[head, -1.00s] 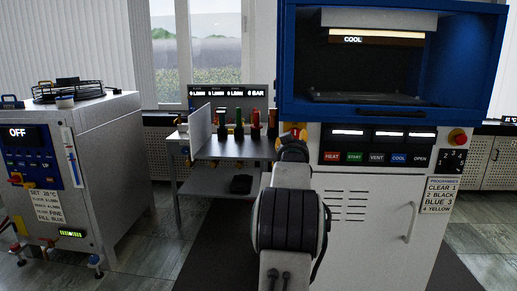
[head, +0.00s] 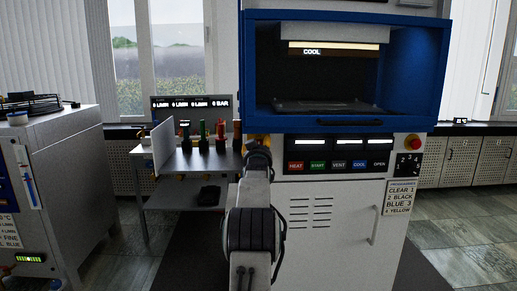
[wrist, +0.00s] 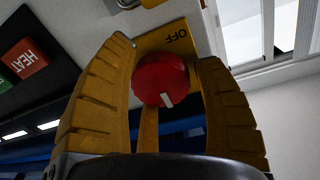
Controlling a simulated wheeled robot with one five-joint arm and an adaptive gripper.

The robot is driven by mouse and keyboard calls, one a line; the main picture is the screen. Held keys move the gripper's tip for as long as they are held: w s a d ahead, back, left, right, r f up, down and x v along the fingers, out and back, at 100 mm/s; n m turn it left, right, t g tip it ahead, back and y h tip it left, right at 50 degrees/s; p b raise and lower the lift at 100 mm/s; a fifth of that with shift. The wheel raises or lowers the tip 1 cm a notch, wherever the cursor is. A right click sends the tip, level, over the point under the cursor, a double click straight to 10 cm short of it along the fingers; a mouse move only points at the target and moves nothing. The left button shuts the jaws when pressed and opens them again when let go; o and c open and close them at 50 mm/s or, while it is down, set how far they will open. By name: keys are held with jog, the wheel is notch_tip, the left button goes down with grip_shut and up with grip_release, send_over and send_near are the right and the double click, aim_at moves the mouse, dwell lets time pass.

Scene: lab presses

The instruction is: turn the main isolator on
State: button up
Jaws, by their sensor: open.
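The main isolator is a red round knob (wrist: 160,80) with a white mark on its rim, on a yellow plate (wrist: 172,38) lettered OFF. In the wrist view the white mark points down and slightly right, away from the OFF lettering. My gripper (wrist: 166,58) is open, with its yellow ribbed fingers on either side of the knob. A gap shows on the left; the right finger is very close, and I cannot tell whether it touches. In the head view my arm hides the isolator and most of the gripper.
The blue and white press (head: 335,215) stands ahead, with labelled buttons including HEAT (head: 296,166) and a red stop button (head: 412,142). A grey bench (head: 170,192) with coloured handles stands to its left. A grey cabinet (head: 70,170) is at far left. Floor shows between cabinet and bench.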

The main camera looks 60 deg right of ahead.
jog(key=shift+d, duration=0.15)
dwell(0.3)
jog(key=c, duration=0.9)
